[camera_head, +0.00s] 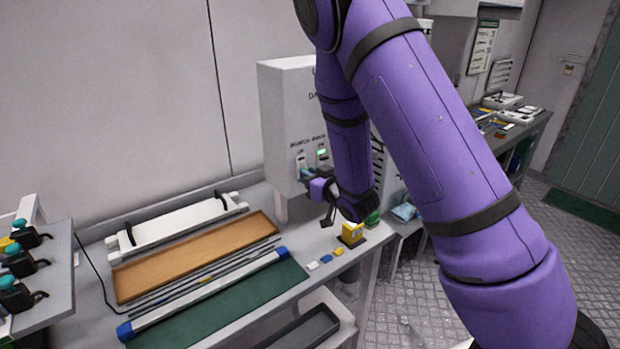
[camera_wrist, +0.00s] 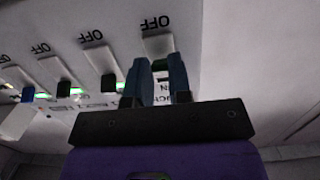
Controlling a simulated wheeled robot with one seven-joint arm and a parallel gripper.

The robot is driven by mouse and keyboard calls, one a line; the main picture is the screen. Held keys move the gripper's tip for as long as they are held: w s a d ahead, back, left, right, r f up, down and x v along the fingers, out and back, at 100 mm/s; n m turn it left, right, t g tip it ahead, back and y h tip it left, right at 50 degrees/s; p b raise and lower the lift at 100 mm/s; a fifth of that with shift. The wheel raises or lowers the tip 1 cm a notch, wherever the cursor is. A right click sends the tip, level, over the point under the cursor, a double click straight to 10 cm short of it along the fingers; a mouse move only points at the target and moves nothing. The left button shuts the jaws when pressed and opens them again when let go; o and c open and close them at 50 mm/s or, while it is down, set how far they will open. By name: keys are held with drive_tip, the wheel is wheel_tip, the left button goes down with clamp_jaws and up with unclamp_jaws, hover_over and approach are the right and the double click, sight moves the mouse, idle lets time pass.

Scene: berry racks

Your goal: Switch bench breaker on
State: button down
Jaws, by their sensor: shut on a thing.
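The white breaker panel (camera_head: 290,120) stands upright at the back of the bench, with printed labels on its front. In the wrist view a row of breakers runs across it, each with a white block under the word OFF. My gripper (camera_head: 310,180) is at the panel's lower front. Part of an "N" label and "ENCH"-like lettering show between and below the fingers. The fingers partly hide the switch, so its exact position is unclear.
My arm crosses in front of the panel's right side. The bench holds a white tray (camera_head: 180,224), a brown board (camera_head: 200,262), a green mat (camera_head: 245,302) and a yellow block (camera_head: 352,232). Teal-topped devices (camera_head: 22,225) stand at the left.

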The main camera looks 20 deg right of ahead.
drive_tip(key=shift+w+r+g+h, duration=0.1)
drive_tip(key=shift+r+g+h, duration=0.35)
drive_tip(key=shift+g, duration=0.75)
drive_tip(key=shift+w+r+g+h, duration=0.1)
drive_tip(key=shift+r+g+h, duration=0.4)
drive_tip(key=shift+g, duration=0.7)
drive_tip(key=shift+r+g+h, duration=0.25)
drive_tip(key=shift+r+g, duration=0.35)
drive_tip(key=shift+g, duration=0.6)
drive_tip(key=shift+r+g, duration=0.15)
drive_tip(key=shift+g, duration=0.45)
drive_tip(key=shift+a, duration=0.1)
drive_tip(key=c, duration=1)
unclamp_jaws()
drive_tip(key=shift+w, duration=0.1)
drive_tip(key=shift+c, duration=0.2)
drive_tip(key=v, duration=1)
drive_tip(key=shift+s+r, duration=0.25)
